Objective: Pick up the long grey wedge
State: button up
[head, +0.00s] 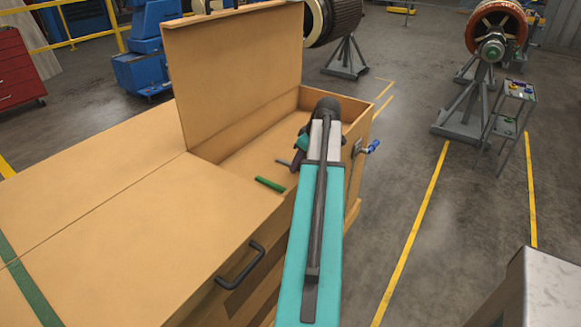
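A small grey bar (283,162), which looks like the grey wedge, shows in the open compartment of the wooden chest. Its right end meets the outline of my gripper, so its full length is hidden. My gripper (297,161) hangs down into the compartment beside it, at the end of my teal arm. The fingers are small and dark, and I cannot tell whether they are open, shut or touching the bar. A green wedge (270,184) lies nearer, by the compartment's front left edge.
The wooden chest (110,240) has its lid (235,75) raised behind the compartment. A blue-handled vise or crank (368,147) sits on its right side. Rotor stands (465,120) and a small tool cart (513,115) stand at the right. The floor between is clear.

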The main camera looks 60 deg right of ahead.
grip_shut()
jog(key=shift+r, duration=0.1)
notch_tip(320, 180, up, 10)
jog(key=b, duration=0.2)
dwell(0.6)
dwell(0.5)
